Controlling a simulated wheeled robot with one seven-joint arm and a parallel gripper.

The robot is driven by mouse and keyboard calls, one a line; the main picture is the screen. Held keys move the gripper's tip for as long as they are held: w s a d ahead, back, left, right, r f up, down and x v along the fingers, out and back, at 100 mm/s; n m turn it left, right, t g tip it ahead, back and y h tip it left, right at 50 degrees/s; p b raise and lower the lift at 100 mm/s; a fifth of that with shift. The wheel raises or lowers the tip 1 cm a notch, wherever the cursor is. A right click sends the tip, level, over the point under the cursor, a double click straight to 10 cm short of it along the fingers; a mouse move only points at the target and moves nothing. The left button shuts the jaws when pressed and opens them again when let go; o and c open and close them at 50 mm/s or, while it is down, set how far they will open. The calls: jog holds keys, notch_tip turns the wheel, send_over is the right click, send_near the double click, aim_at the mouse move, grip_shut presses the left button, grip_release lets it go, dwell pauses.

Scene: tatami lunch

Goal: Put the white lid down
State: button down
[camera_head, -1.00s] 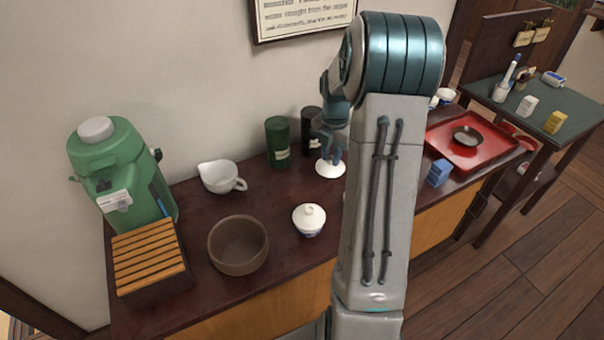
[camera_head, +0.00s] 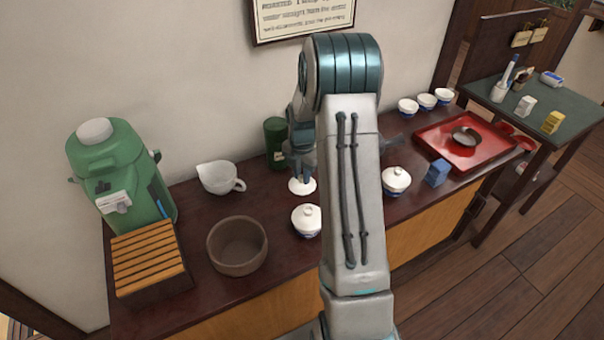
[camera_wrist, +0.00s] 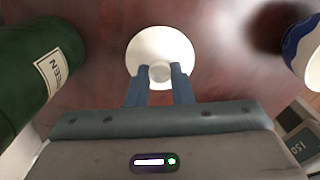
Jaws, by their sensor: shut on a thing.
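The white lid (camera_head: 302,188) shows below my gripper (camera_head: 301,174) in the head view, over the dark counter behind a lidded white bowl (camera_head: 306,221). In the wrist view my gripper (camera_wrist: 159,76) is shut on the knob of the lid (camera_wrist: 160,42), with a finger on each side. The lid's round top faces the camera. I cannot tell whether its rim touches the counter. Part of my gripper is hidden behind my arm in the head view.
A green canister (camera_head: 275,143) stands behind the lid; it fills the left of the wrist view (camera_wrist: 38,65). A blue-and-white vessel (camera_wrist: 306,48) is at the wrist view's right. Another lidded bowl (camera_head: 396,180), a brown bowl (camera_head: 238,246) and white pitcher (camera_head: 219,177) share the counter.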

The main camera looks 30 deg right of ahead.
jog(key=shift+f, duration=0.25)
jog(key=c, duration=1.3)
grip_release()
jog(key=shift+r, duration=0.1)
notch_tip(320, 180, up, 12)
jog(key=s+a+r+m, duration=0.4)
jog(key=a+r+m, duration=0.1)
jog(key=s+a+r+m, duration=0.1)
jog(key=s+a+m, duration=0.2)
jog(key=s+m, duration=0.3)
jog(key=s+a+r+m+t, duration=0.1)
jog(key=s+a+m, duration=0.3)
jog(key=s+m, duration=0.2)
jog(key=s+a+r+m+t, duration=0.1)
jog(key=s+a+m, duration=0.3)
jog(key=s, duration=0.5)
jog(key=shift+s+m, duration=0.1)
jog(key=shift+m, duration=1)
